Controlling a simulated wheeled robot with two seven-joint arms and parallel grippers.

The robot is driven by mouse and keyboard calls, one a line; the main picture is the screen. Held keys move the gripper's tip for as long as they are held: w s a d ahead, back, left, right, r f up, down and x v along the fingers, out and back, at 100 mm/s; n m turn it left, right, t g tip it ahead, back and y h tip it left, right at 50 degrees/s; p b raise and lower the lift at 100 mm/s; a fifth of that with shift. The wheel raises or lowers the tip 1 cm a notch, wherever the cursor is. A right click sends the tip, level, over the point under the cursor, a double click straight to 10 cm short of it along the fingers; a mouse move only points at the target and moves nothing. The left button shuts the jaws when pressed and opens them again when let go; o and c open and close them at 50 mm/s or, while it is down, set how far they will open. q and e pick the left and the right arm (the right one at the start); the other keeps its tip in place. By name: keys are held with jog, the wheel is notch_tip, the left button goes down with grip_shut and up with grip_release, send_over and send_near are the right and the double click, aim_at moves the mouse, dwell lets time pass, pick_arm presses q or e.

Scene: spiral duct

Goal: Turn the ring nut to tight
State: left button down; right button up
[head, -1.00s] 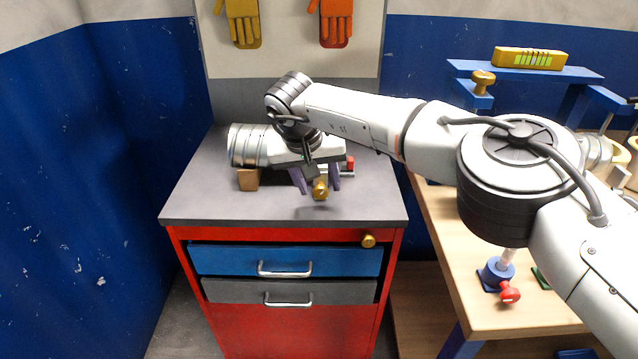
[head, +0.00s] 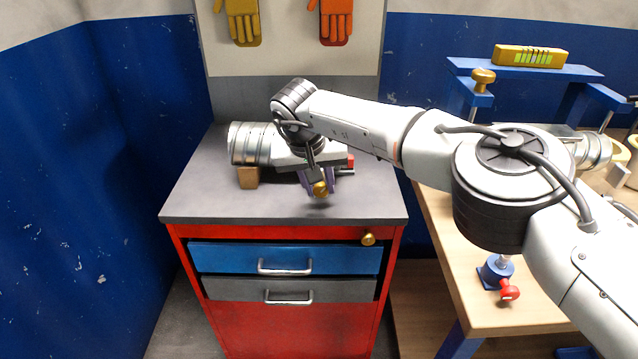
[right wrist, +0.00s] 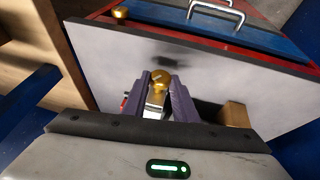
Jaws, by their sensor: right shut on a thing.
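A silver spiral duct (head: 250,144) lies on the grey top of the red cabinet. A gold rounded piece (head: 320,188), which I take to be the ring nut, is at the front of the hardware beside the duct. My right gripper (head: 318,182) points down over it with its purple fingers shut on it. In the right wrist view the gold piece (right wrist: 160,78) shows a dark slot and sits between the fingertips (right wrist: 161,84), with a silver part below it. The arm hides much of the hardware behind. My left gripper is not in view.
A wooden block (head: 248,177) sits under the duct. The cabinet top (head: 230,207) is clear at the front. Below are a blue drawer (head: 225,259) and a grey drawer (head: 225,289). A wooden workbench (head: 460,270) with a red-handled clamp (head: 509,292) stands at right.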

jog(key=shift+d, duration=0.1)
jog(key=shift+d+y, duration=0.15)
jog(key=shift+y, duration=0.45)
jog(key=shift+d+f+m+y+b, duration=0.15)
jog(key=shift+m+y+b, duration=0.15)
jog(key=shift+y, duration=0.3)
jog(key=shift+d+f+y+b, duration=0.1)
jog(key=shift+d+y+b, duration=0.05)
jog(key=shift+y+b, duration=0.9)
jog(key=shift+d+m+y+b, duration=0.1)
jog(key=shift+m+y+b, duration=0.3)
jog(key=shift+y+b, duration=0.6)
jog(key=o, duration=1)
jog(key=shift+o, duration=0.2)
jog(key=shift+r, duration=0.2)
